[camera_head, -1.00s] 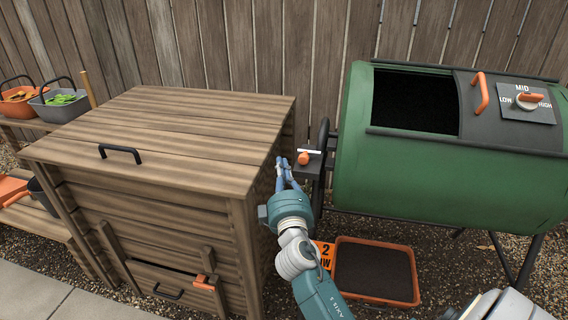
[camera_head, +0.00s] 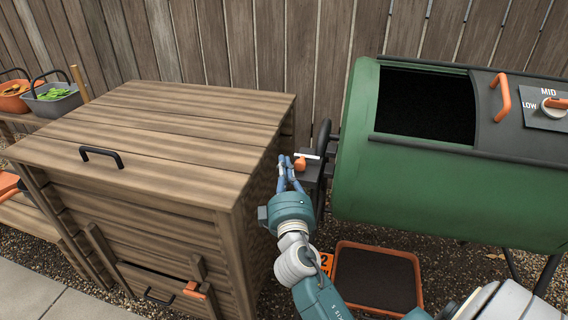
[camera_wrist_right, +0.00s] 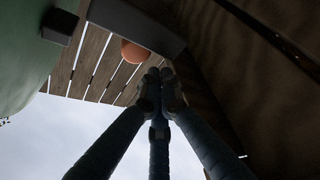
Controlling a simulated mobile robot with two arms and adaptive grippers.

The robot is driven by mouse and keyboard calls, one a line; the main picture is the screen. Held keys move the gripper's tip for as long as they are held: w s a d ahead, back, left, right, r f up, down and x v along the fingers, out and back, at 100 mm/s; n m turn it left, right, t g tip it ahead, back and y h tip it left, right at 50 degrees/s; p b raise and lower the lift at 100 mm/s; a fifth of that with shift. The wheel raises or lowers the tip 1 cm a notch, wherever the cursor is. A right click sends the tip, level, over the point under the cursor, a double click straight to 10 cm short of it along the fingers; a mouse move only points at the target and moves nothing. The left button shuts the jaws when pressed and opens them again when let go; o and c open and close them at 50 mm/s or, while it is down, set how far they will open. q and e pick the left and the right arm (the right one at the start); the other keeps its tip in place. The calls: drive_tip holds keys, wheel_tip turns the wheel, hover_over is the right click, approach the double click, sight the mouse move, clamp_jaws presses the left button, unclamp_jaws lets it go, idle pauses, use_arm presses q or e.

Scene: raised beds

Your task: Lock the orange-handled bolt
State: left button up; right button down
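The bolt has an orange handle (camera_head: 300,164) and a pale rod (camera_head: 306,156). It sits on a dark bracket (camera_head: 314,170) at the left end of the green drum (camera_head: 400,180). My right gripper (camera_head: 289,162) is right at the handle, on its left side in the head view. In the right wrist view the fingertips (camera_wrist_right: 161,80) meet with nothing seen between them. The round orange handle (camera_wrist_right: 135,52) shows just beyond them, apart from or barely touching the tips; I cannot tell which. My left gripper is not in view.
A wooden bin (camera_head: 150,130) stands close left of the gripper, leaving a narrow gap to the drum. An orange-rimmed tray (camera_head: 338,285) of dark soil lies below. A dark wheel (camera_head: 322,145) is beside the bracket. A wooden fence (camera_head: 240,40) closes the back.

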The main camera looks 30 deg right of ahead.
sight(302, 163)
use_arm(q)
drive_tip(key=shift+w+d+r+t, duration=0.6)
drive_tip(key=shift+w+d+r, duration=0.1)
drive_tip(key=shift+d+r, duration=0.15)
use_arm(e)
drive_tip(key=shift+s+d+f, duration=0.2)
drive_tip(key=shift+s+d, duration=0.05)
drive_tip(key=shift+s, duration=0.1)
drive_tip(key=s+d, duration=0.2)
drive_tip(key=s, duration=0.1)
drive_tip(key=shift+s+d, duration=0.1)
drive_tip(key=shift+d, duration=0.3)
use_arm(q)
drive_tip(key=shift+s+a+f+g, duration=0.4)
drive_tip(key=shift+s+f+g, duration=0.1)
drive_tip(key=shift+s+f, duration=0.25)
